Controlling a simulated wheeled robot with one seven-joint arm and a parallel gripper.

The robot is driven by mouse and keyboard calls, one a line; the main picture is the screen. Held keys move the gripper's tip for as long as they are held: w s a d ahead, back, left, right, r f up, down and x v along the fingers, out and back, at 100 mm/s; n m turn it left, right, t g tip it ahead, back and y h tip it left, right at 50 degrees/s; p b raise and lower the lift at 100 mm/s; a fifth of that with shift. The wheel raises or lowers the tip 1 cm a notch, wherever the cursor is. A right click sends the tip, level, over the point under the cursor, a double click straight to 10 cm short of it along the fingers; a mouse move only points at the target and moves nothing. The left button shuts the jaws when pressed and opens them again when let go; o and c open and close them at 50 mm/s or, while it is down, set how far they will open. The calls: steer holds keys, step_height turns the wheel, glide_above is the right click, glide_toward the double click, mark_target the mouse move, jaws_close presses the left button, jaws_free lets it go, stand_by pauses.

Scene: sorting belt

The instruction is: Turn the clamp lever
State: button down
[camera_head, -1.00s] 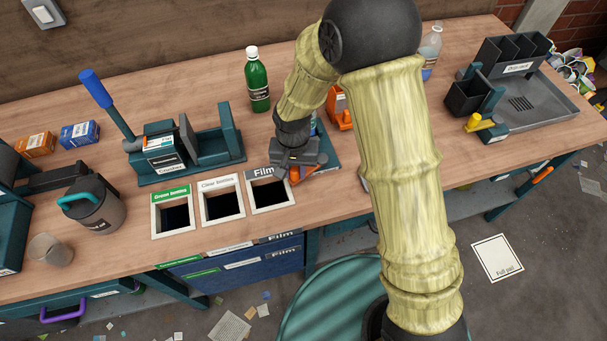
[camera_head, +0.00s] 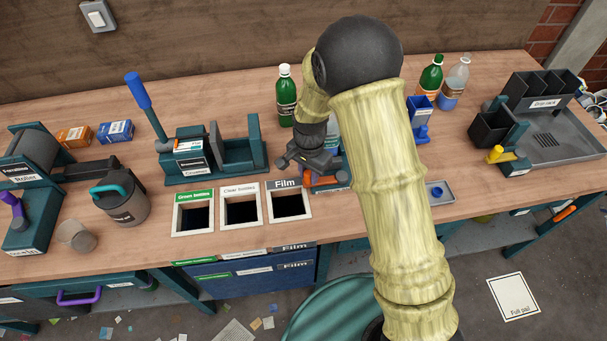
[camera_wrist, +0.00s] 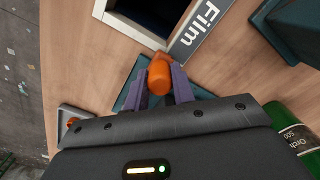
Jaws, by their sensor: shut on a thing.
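The clamp lever is an orange handle (camera_head: 322,181) just right of the Film opening, over a small teal base (camera_head: 338,187). In the wrist view the orange lever (camera_wrist: 159,78) stands between my two purple-grey fingers, its rounded end towards the camera. My gripper (camera_head: 312,170) is shut on the lever; its fingers (camera_wrist: 160,88) touch it from both sides. My arm and gripper hide most of the clamp in the head view. In the wrist view the gripper body covers the lower part, and the teal base (camera_wrist: 128,94) shows only partly.
The Film opening (camera_head: 288,187) is directly left of the lever. A green bottle (camera_head: 286,100) stands behind my gripper. The teal crusher (camera_head: 192,172) is further left. A small grey tray (camera_head: 447,200) lies right of my arm. The front table edge is close.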

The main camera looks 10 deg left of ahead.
stand_by(0.3)
steer(key=c, duration=1.2)
jaws_free()
steer(key=shift+o, duration=0.2)
step_height(320, 180, up, 17)
steer(key=shift+r, duration=0.2)
